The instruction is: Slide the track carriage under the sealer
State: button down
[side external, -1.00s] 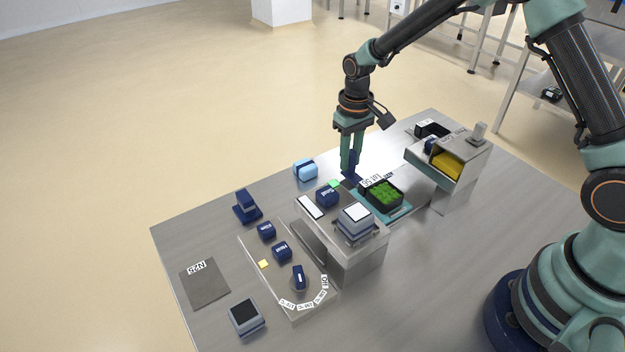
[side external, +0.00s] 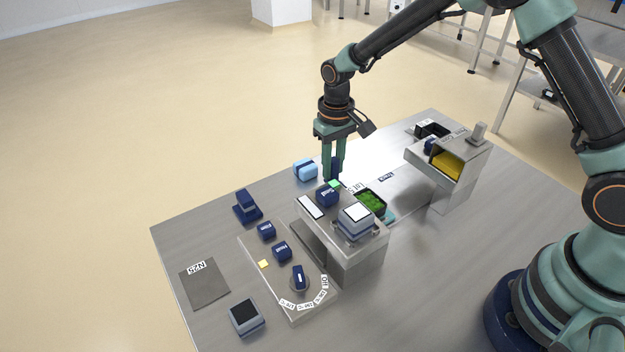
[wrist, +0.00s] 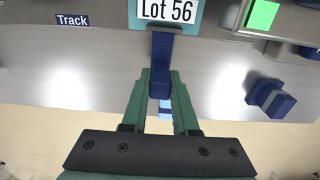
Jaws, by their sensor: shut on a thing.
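The track carriage is a teal plate (side external: 389,216) bearing a black tray of green contents (side external: 370,201). Its dark blue handle stands upright (side external: 335,166). My gripper (side external: 333,177) is shut on this handle, which also shows between the fingers in the wrist view (wrist: 161,50). The carriage's teal edge (wrist: 133,14) and its "Lot 56" label (wrist: 167,10) are at the top there. The grey sealer (side external: 350,262) hides part of the carriage and tray in the side view.
The bare track (side external: 405,190) lies to the right of the carriage, with a "Track" label (wrist: 73,20). A metal chute with yellow contents (side external: 447,165) stands at the right. A light blue block (side external: 305,170) sits near the table's far edge. A control panel (side external: 290,305) is at left front.

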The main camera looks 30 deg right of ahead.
jog(key=shift+a, duration=4.65)
jog(key=c, duration=0.7)
grip_release()
jog(key=shift+r, duration=3.5)
